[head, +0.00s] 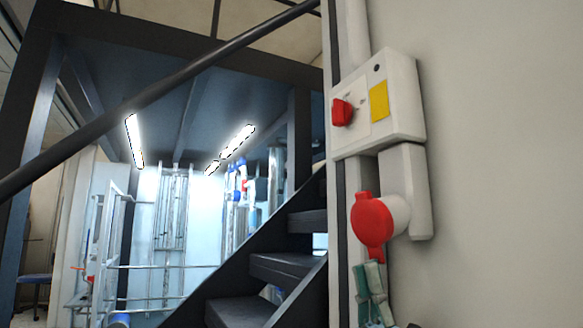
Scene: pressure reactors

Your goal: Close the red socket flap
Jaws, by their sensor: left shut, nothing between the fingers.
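The red socket flap (372,222) is a round disc at the front of the white socket (400,213), low on the wall-mounted unit. A small red tab sticks up at its top, and a red part hangs below it. I cannot tell whether the flap lies fully flat on the socket. My left gripper (370,267) has greenish fingers and points up from the bottom edge, just below the flap. It is shut and empty, its tips close to the lower red part; I cannot tell whether they touch. My right gripper is not in view.
Above the socket is a white switch box (402,100) with a red rotary knob (342,112) and a yellow label (379,100). A bare wall (510,180) is at the right. Dark stairs (270,275) and a sloping handrail (165,90) stand left of the unit.

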